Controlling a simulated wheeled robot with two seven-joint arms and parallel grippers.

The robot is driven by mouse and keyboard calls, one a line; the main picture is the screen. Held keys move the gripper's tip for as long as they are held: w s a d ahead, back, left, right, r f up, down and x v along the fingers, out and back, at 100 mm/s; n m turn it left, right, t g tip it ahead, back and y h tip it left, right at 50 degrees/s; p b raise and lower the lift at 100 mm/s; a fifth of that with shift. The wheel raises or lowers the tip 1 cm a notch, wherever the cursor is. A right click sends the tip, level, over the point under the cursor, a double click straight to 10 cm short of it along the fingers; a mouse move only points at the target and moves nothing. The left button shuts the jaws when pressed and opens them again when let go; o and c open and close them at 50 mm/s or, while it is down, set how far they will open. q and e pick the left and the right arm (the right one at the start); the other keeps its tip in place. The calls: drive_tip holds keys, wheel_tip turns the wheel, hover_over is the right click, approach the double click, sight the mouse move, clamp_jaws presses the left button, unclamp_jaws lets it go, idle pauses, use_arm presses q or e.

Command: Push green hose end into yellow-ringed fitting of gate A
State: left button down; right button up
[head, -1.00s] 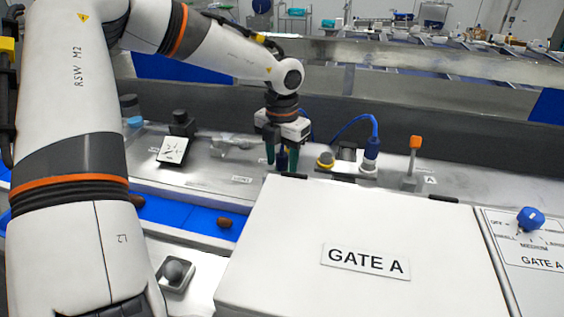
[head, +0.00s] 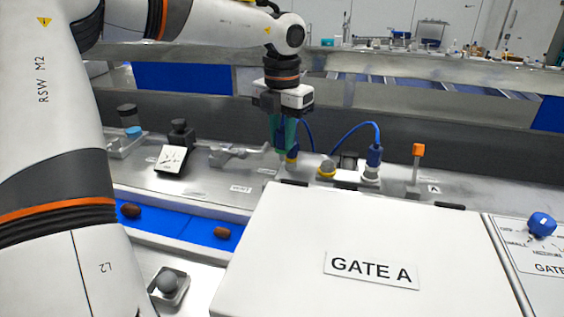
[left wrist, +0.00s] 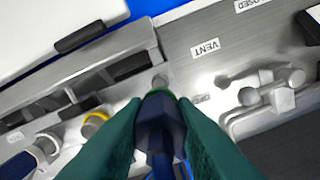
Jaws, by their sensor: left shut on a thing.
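My left gripper (head: 283,148) has dark green fingers and points down above the steel panel behind the gate A cover. It is shut on a dark blue hose end (left wrist: 160,125) with a green band, seen in the left wrist view. A small grey stub shows just beyond the band; I cannot tell whether it belongs to the hose. My right gripper is out of view.
A blue hose connector (head: 374,155) stands upright right of the fitting. An orange-topped lever (head: 417,152) stands further right. The white gate A cover (head: 300,235) fills the foreground.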

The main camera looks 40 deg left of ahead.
use_arm(q)
drive_tip(key=w+d+r+m, duration=0.5)
drive_tip(key=d+r+m, duration=0.1)
drive_tip(key=d+r, duration=0.2)
drive_tip(key=shift+w+a+f, duration=0.1)
drive_tip(key=shift+w+f, duration=0.05)
drive_tip(key=shift+f, duration=1.1)
drive_tip(key=shift+w+f, duration=0.1)
drive_tip(key=shift+f, duration=1.1)
drive_tip(key=shift+f, duration=0.2)
drive_tip(key=shift+f+b, duration=0.75)
drive_tip(key=shift+f+b, duration=1.05)
drive_tip(key=shift+f, duration=0.55)
idle(0.9)
